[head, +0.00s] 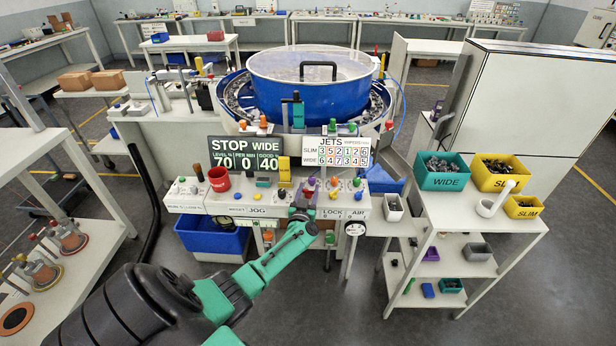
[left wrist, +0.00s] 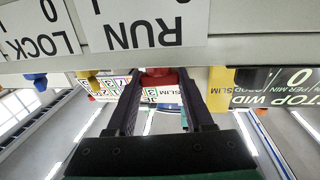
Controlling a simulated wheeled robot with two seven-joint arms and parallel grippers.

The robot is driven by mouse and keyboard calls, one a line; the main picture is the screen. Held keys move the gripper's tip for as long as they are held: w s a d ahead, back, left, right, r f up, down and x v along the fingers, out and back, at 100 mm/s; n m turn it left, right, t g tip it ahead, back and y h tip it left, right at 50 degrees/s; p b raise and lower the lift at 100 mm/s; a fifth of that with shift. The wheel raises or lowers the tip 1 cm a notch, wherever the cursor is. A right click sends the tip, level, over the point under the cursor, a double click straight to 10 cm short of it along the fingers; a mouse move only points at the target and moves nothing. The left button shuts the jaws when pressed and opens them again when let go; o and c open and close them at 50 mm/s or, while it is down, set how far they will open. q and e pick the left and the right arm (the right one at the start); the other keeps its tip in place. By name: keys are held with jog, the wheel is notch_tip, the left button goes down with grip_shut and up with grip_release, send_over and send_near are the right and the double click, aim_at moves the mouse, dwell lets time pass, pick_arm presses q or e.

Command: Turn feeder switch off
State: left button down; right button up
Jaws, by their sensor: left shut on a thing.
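The white control console (head: 240,209) stands in front of the blue bowl feeder (head: 309,80). My left gripper (head: 303,208) is at its front edge, over the spot between the JOG and LOCK labels. In the left wrist view, the gripper's dark fingers (left wrist: 165,90) are on either side of a red switch knob (left wrist: 158,78) beside the RUN label (left wrist: 145,32), and they are shut on it. The fingers hide part of the knob, so its exact setting cannot be told. The display (head: 247,157) reads STOP and WIDE. My right gripper is not in view.
A jets board (head: 343,152) rises behind. On the right table are a green bin (head: 442,172) and yellow bins (head: 500,173). A blue bin (head: 212,238) is under the console.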

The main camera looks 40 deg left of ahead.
pick_arm(q)
jog(key=n+g+y, duration=0.1)
jog(key=n+y, duration=0.1)
jog(key=shift+w+d+g+y, duration=0.1)
jog(key=shift+d+g+y, duration=0.05)
jog(key=shift+g+y, duration=0.2)
jog(key=shift+f+n+g+y+b, duration=0.2)
jog(key=shift+n+g+y+b, duration=0.4)
jog(key=shift+n+g+y, duration=0.4)
jog(key=n+g+y+b, duration=0.2)
jog(key=n+g+b, duration=0.1)
jog(key=g+b, duration=0.1)
jog(key=n+g+y+b, duration=0.2)
jog(key=g+b, duration=0.2)
jog(key=b, duration=0.3)
jog(key=shift+f+n, duration=0.15)
jog(key=shift+n, duration=0.25)
jog(key=shift+r+n+g+b, duration=0.3)
jog(key=shift+n+g+b, duration=0.2)
jog(key=shift+g+b, duration=0.55)
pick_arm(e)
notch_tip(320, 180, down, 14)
pick_arm(q)
jog(key=shift+r, duration=0.1)
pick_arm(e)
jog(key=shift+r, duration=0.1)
